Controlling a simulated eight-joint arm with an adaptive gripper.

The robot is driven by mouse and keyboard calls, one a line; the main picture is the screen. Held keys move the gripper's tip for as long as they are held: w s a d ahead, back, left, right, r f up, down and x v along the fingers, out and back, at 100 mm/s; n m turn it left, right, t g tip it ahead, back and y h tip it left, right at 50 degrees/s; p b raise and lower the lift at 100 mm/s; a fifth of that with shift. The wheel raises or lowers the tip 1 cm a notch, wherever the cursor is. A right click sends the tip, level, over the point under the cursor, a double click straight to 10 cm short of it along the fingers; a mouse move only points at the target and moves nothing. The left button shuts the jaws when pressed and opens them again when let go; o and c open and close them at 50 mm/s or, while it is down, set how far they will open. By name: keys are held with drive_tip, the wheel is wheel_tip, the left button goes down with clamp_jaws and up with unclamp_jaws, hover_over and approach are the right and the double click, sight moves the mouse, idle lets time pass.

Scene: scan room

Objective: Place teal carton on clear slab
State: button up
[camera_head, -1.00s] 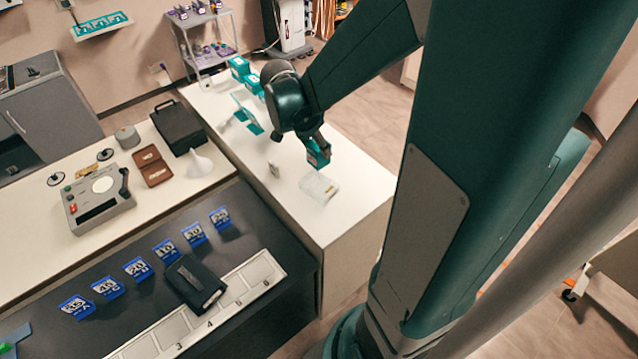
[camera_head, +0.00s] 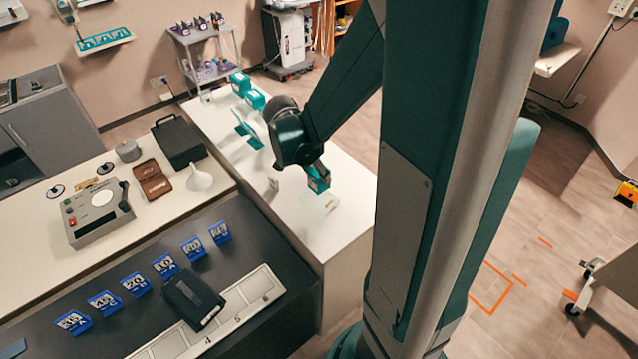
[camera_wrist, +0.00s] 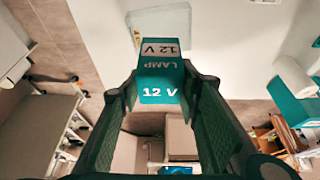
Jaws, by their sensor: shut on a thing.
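A teal carton (camera_head: 318,181) marked "LAMP 12 V" is held by my gripper (camera_head: 316,172) above the white counter at the right. It also shows in the wrist view (camera_wrist: 161,82), between the two fingers of my gripper (camera_wrist: 160,95). The clear slab (camera_head: 322,204) lies flat on the counter, just below the carton in the head view. In the wrist view the slab (camera_wrist: 160,20) shows beyond the carton, partly hidden by it. The carton appears held above the slab, and I cannot tell the exact gap.
Other teal cartons (camera_head: 241,84) stand at the counter's far end, near a teal stand (camera_head: 250,133). A white funnel (camera_head: 199,178) and a black case (camera_head: 179,141) are on the left counter. The counter around the slab is clear.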

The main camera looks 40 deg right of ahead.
drive_tip(key=shift+f, duration=0.5)
drive_tip(key=shift+f, duration=2.05)
drive_tip(key=shift+f+b, duration=0.2)
drive_tip(key=shift+b, duration=0.1)
drive_tip(key=o, duration=0.9)
drive_tip(key=shift+c, duration=0.2)
drive_tip(key=shift+r, duration=0.3)
drive_tip(key=shift+p+v, duration=0.45)
drive_tip(key=shift+v, duration=5.45)
drive_tip(key=shift+a, duration=0.15)
